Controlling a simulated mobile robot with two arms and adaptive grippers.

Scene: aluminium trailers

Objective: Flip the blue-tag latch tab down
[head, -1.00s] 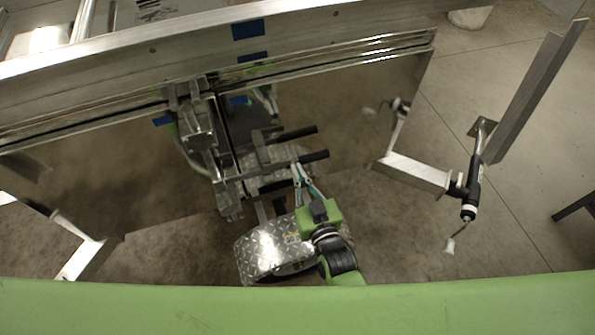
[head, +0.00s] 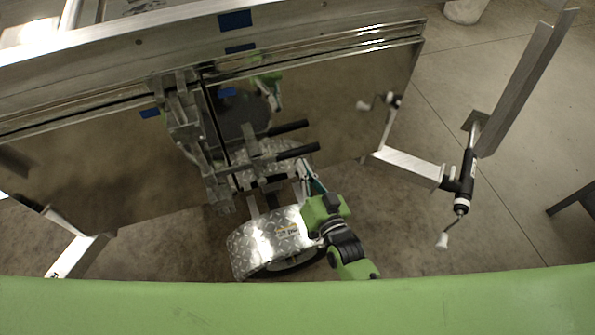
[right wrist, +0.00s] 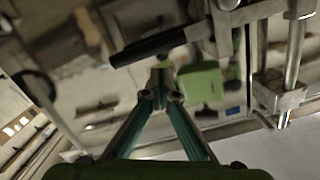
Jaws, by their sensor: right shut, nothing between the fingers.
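A metal latch mechanism (head: 190,130) with bars and flat tabs stands against the shiny trailer side. Two black-gripped handles stick out to its right; the nearer is the black handle (head: 298,152), and one may be a reflection. Blue tags sit on the rail above, including a large blue tag (head: 235,20); which tab is the tagged one is not clear. My right gripper (head: 302,165) is shut and empty, its fingertips close to the nearer handle. In the right wrist view its fingertips (right wrist: 161,78) meet just below a black handle (right wrist: 148,47); contact cannot be told. My left gripper is not in view.
A diamond-plate fender (head: 268,240) lies beside and below my right gripper. A crank jack (head: 467,180) and upright metal post stand at the right. The mirror-like trailer panel (head: 335,100) reflects nearby parts. Open concrete floor lies at the far right.

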